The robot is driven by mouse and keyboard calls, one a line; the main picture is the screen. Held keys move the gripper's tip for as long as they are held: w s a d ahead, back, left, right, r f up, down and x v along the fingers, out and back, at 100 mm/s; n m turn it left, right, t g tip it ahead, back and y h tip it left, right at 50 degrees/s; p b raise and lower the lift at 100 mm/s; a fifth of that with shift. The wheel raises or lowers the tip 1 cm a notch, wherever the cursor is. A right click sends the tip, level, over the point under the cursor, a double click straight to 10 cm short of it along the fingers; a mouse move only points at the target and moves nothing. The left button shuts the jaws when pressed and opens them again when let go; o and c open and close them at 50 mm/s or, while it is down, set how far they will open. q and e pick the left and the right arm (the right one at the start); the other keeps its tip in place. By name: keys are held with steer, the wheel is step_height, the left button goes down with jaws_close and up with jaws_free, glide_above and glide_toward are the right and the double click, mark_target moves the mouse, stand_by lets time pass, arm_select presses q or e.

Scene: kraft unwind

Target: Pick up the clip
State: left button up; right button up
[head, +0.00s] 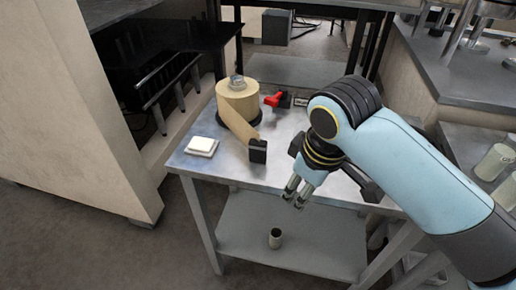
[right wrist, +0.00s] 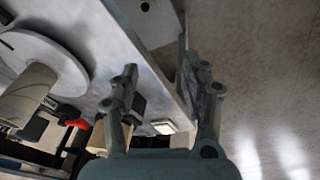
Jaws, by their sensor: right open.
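A black block-like clip (head: 258,151) sits at the loose end of a brown kraft paper strip, near the front of the metal table. The strip runs from a kraft roll (head: 238,98). A dark block, likely this clip, shows between the fingers in the right wrist view (right wrist: 138,104). A red and black clamp-like tool (head: 273,99) lies behind the roll's right side. My right gripper (head: 296,192) is open and empty, apart from the clip, to its right and past the table's front edge. My left gripper is not in view.
A white stack of pads (head: 202,145) lies at the table's front left corner. A small cup (head: 275,238) stands on the lower shelf (head: 315,245). A beige cabinet wall stands at left. Counters with cylinders (head: 492,162) stand at right.

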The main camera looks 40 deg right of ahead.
steer(key=w+d+n+g, duration=0.1)
steer(key=w+n, duration=0.1)
steer(key=w, duration=0.7)
step_height(320, 180, up, 5)
steer(key=n+g, duration=0.1)
steer(key=n, duration=0.2)
glide_above(258, 142)
steer(key=shift+s+a+f+y, duration=0.2)
steer(key=shift+s+a+y, duration=0.05)
steer(key=shift+s+y, duration=0.05)
steer(key=shift+w+f, duration=0.15)
steer(key=shift+w, duration=0.1)
step_height(258, 142, down, 4)
steer(key=shift+r, duration=0.1)
steer(key=shift+w+d+f, duration=0.1)
steer(key=shift+d+f, duration=0.05)
steer(key=shift+f, duration=1.4)
steer(key=shift+d+f, duration=0.1)
steer(key=shift+f, duration=1.45)
jaws_close()
